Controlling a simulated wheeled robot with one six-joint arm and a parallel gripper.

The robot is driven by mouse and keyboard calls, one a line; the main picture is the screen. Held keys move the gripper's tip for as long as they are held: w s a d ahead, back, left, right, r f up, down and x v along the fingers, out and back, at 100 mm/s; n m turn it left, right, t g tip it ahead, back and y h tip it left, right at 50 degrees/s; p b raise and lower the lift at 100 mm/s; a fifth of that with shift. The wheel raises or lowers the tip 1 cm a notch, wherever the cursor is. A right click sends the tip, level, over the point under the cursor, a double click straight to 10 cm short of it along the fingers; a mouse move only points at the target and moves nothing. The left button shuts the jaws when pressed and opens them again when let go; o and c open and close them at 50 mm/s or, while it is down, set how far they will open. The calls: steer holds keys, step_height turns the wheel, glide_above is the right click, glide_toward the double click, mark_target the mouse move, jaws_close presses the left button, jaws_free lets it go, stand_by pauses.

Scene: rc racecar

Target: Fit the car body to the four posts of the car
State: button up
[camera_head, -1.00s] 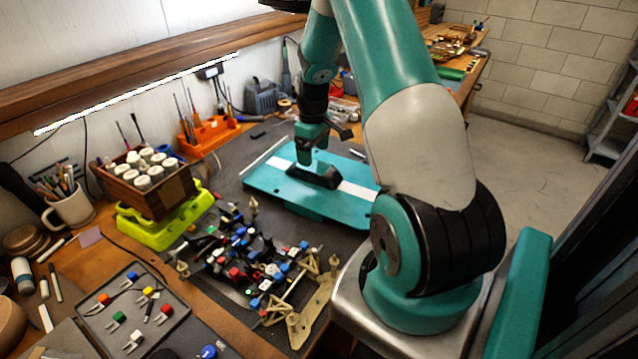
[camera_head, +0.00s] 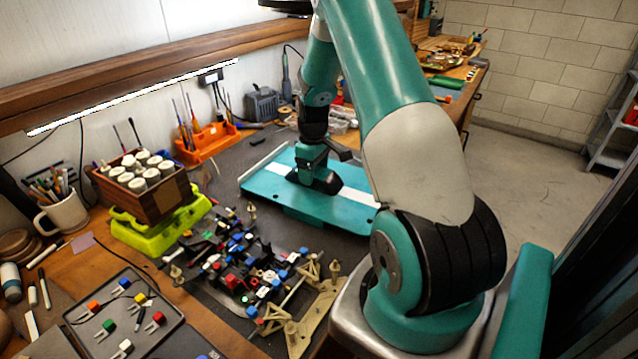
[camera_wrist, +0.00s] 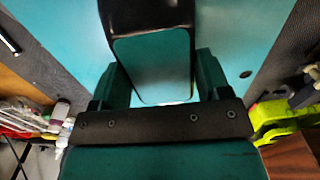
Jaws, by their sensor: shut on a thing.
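The car body (camera_head: 345,211) is a teal flat shell with a white stripe and a dark raised cabin (camera_head: 329,184). It lies at the back of the dark mat. My gripper (camera_head: 315,178) is down at the cabin and shut on it. In the wrist view, the cabin's teal roof (camera_wrist: 152,65) sits between the two fingers of my gripper (camera_wrist: 157,88). The car chassis (camera_head: 245,262) lies nearer on the mat, apart from the body, with coloured parts and wires. Tan posts (camera_head: 251,211) stand at its corners. The body's underside is hidden.
A lime-green stand (camera_head: 150,240) carrying a wooden box of white-topped jars (camera_head: 155,193) is left of the chassis. A tray of coloured connectors (camera_head: 120,315) lies at front left. An orange tool holder (camera_head: 207,143) and a grey box (camera_head: 262,104) stand behind.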

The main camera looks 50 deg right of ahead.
steer(key=shift+r+p, duration=0.5)
steer(key=shift+r, duration=0.1)
stand_by(0.3)
steer(key=shift+r+p, duration=1.4)
steer(key=shift+r, duration=0.5)
